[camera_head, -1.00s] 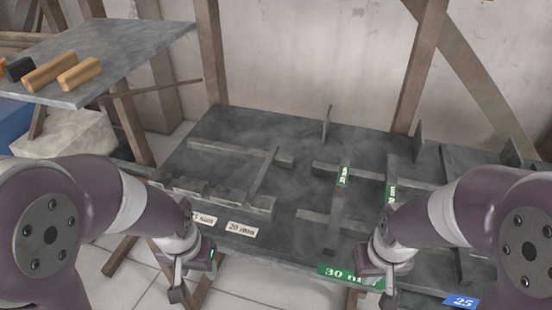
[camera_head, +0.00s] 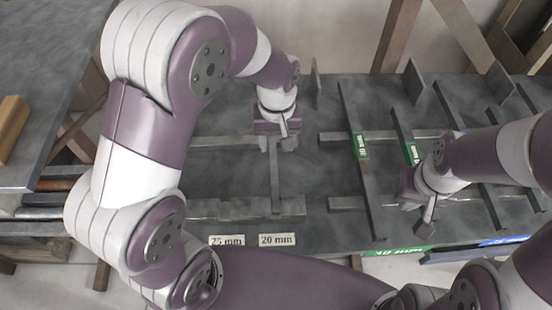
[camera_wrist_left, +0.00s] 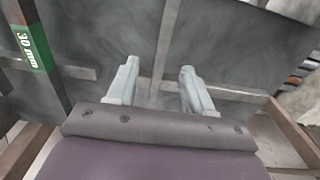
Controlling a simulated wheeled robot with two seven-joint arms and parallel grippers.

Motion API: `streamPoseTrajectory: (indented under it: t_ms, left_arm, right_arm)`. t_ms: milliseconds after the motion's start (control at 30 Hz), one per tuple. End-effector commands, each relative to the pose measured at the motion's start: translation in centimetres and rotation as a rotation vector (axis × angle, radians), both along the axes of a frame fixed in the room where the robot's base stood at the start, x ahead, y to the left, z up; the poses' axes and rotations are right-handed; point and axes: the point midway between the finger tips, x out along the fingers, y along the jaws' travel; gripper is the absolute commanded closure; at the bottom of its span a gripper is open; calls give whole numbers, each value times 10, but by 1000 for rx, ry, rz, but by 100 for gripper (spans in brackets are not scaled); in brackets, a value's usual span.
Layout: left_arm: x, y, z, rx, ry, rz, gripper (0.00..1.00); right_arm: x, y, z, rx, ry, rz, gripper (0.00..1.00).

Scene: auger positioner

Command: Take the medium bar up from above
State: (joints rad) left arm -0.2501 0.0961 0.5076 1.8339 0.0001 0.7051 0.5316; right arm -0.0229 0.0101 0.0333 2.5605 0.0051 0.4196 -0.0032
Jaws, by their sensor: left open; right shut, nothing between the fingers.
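Several grey bars lie on the dark table (camera_head: 330,100); no label plainly says which is the medium bar. My left gripper (camera_head: 278,145) is open over the far end of one narrow grey bar (camera_head: 275,185), pointing down. In the left wrist view this bar (camera_wrist_left: 166,40) runs between the spread fingers (camera_wrist_left: 158,72), with another bar crossing near the fingertips; contact cannot be told. My right gripper (camera_head: 427,218) is shut and empty above the table at the right, near a green-labelled bar (camera_head: 402,128).
Plates reading 25 mm (camera_head: 227,241) and 20 mm (camera_head: 277,239) lie at the table's front edge. Upright fins (camera_head: 316,80) stand at the back. A side shelf (camera_head: 40,75) with a wooden bar (camera_head: 12,125) is at the left.

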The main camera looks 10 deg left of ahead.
Motion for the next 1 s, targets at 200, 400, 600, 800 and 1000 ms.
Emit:
streamPoseTrajectory:
  t_ms: [200,400,600,800,1000]
  left_arm:
    - [0,1,-37,0,2,-1,49]
    - [-3,5,-68,1,6,-1,49]
    - [-2,5,-92,-1,0,-2,49]
    - [-2,5,-93,-1,-1,-2,55]
    - [-2,5,-93,-1,-1,-2,100]
  right_arm:
    - [0,0,5,0,0,0,100]
    - [0,0,18,0,0,0,100]
    - [0,0,18,0,0,0,100]
    - [0,0,17,0,0,0,100]
    - [0,0,17,0,0,0,100]
